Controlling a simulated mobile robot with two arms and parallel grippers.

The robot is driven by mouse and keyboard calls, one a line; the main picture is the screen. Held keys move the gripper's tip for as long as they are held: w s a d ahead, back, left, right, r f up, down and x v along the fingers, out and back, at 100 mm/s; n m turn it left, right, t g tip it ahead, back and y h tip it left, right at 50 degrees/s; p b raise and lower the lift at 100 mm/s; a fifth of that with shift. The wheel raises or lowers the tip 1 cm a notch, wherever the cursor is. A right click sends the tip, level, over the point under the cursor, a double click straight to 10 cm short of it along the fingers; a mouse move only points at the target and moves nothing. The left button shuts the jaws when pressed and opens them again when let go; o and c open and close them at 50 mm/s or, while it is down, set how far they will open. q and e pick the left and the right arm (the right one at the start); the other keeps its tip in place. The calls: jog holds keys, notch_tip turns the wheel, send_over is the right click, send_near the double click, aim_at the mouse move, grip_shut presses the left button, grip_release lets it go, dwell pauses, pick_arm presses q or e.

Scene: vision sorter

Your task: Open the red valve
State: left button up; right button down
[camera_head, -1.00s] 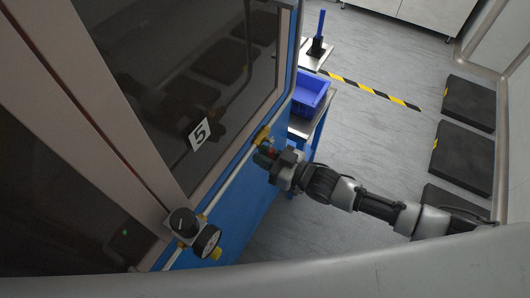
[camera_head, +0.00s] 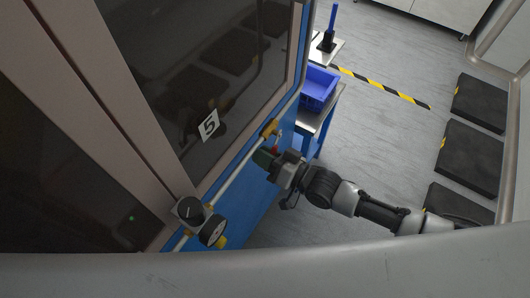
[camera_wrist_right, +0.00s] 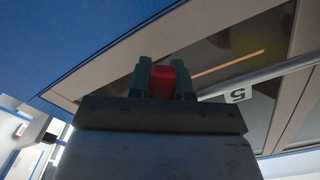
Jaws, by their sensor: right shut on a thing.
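The red valve handle shows as a small red piece (camera_wrist_right: 164,82) between the two fingers of my right gripper (camera_wrist_right: 163,80) in the right wrist view. In the head view the right gripper (camera_head: 268,156) is at the pipe on the blue machine's side, shut on the red handle. Only a bit of red (camera_head: 277,148) shows there; the fingers hide most of it. A brass fitting (camera_head: 270,128) sits on the pipe just beyond the gripper. My left gripper is not in view.
A pressure gauge (camera_head: 212,231) with a black knob (camera_head: 189,210) sits lower on the same pipe. The machine has a dark window with a "5" label (camera_head: 209,125). A blue bin (camera_head: 318,88) stands on a cart behind the gripper. Dark mats (camera_head: 470,155) lie on the floor at right.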

dwell(0.3)
jog(key=c, duration=1)
grip_release()
jog(key=shift+c, duration=0.2)
jog(key=shift+d, duration=0.1)
jog(key=b+v, duration=0.2)
jog(key=v, duration=0.8)
jog(key=shift+s+d+b, duration=0.2)
jog(key=shift+d+b, duration=0.05)
jog(key=shift+b, duration=0.1)
